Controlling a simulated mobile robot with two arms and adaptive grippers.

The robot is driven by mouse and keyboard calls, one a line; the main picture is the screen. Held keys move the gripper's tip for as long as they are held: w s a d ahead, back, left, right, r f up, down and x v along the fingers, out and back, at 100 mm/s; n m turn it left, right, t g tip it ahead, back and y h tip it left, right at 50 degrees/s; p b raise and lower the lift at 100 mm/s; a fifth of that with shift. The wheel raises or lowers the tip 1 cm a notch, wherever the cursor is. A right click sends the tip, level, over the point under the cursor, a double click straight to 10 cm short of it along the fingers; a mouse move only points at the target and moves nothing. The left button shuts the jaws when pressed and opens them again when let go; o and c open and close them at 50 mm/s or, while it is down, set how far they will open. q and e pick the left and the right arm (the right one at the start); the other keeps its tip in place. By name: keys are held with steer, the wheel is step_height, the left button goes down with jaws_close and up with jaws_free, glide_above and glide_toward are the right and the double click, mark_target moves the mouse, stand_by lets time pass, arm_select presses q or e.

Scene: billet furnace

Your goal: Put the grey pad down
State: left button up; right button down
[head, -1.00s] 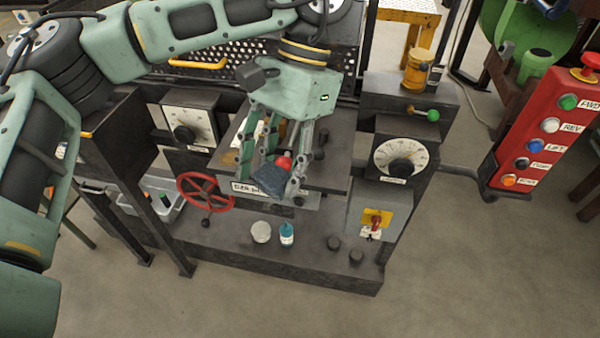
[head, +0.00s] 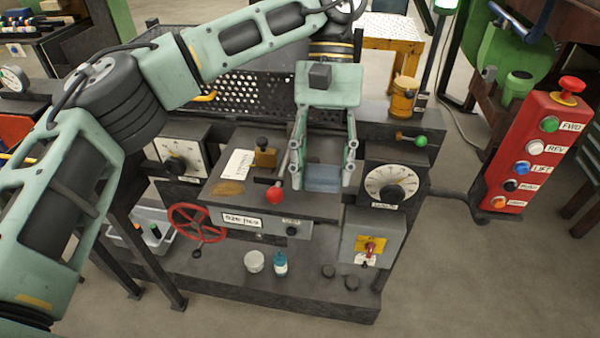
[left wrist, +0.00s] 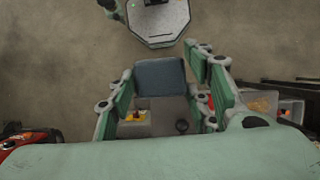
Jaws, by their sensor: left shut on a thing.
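The grey pad (head: 324,179) is a flat blue-grey piece between the fingers of my left gripper (head: 322,172). My left gripper is shut on it, with a finger on each side, near the right part of the dark machine top (head: 240,190). I cannot tell whether the pad touches that top or hangs just above it. In the left wrist view the pad (left wrist: 160,74) shows level and square between the fingertips (left wrist: 160,95). My right gripper is not in view.
A red ball knob (head: 273,194) and a brass block (head: 265,157) stand left of the gripper. A round dial (head: 391,187) is to its right. A red handwheel (head: 197,223), a white jar (head: 254,261) and a blue bottle (head: 280,264) are lower down. A red button box (head: 535,150) hangs at right.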

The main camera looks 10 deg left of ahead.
arm_select(q)
steer(key=shift+w+d, duration=0.2)
steer(key=shift+d, duration=0.05)
steer(key=shift+a+f, duration=0.3)
steer(key=s+a+f, duration=0.5)
steer(key=a+f, duration=0.2)
steer(key=a, duration=0.2)
steer(key=s+a+f, duration=0.5)
steer(key=a+f, duration=0.2)
steer(key=a, duration=0.2)
steer(key=shift+a+f, duration=0.25)
steer(key=shift+s, duration=0.1)
